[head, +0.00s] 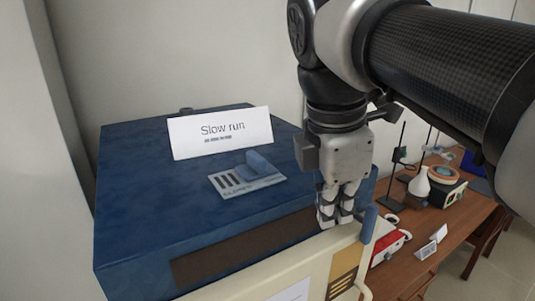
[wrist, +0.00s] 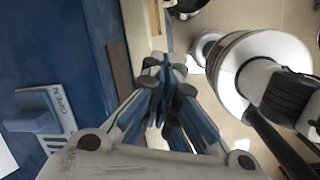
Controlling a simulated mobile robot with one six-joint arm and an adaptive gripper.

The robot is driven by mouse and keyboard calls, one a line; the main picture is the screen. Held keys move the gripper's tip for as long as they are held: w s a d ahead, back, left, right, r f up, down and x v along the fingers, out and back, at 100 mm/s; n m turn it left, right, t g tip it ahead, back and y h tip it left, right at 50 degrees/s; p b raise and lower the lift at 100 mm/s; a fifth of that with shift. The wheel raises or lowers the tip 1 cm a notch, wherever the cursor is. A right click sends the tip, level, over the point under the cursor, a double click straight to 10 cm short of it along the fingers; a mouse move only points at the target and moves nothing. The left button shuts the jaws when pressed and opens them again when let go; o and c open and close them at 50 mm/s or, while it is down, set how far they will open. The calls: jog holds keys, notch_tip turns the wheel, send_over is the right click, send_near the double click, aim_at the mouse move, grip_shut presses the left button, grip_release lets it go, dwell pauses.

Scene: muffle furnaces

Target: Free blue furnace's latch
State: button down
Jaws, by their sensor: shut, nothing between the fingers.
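The blue furnace (head: 140,200) has a dark blue top and a cream front. On its top is a pale latch plate (head: 225,183) with dark bars and small lettering. A blue latch tab (head: 259,162) sits at the plate's right end. In the wrist view the tab (wrist: 36,121) lies at the left, beside the word OPEN. My gripper (head: 336,222) is shut and empty, pointing down over the furnace's front right edge, away from the latch. It shows in the wrist view (wrist: 166,70) too. A blue-gripped handle (head: 368,223) stands just right of my fingers.
A white "Slow run" card (head: 220,133) stands on the furnace top behind the latch. A wooden bench (head: 455,217) at the right holds a red-and-white device (head: 388,247), a white flask (head: 419,184) and stands. A wall is close behind the furnace.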

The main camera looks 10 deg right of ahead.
aim_at(369, 225)
notch_tip(369, 225, up, 4)
jog(key=w+n, duration=0.2)
jog(key=n, duration=0.1)
jog(key=shift+n+g, duration=0.4)
jog(key=shift+n, duration=0.3)
jog(key=d+f, duration=0.2)
jog(key=f, duration=0.1)
jog(key=w+d+f, duration=0.1)
jog(key=d+f, duration=0.1)
jog(key=f, duration=0.1)
jog(key=w+d+f+b, duration=0.1)
jog(key=d+f, duration=0.1)
jog(key=f, duration=0.1)
jog(key=shift+d, duration=0.25)
jog(key=shift+r+p, duration=0.1)
jog(key=shift+p, duration=0.2)
jog(key=shift+d+r+g+y+p, duration=0.2)
jog(key=shift+g+y+p, duration=0.1)
jog(key=shift+y+p, duration=0.45)
jog(key=shift+p, duration=0.45)
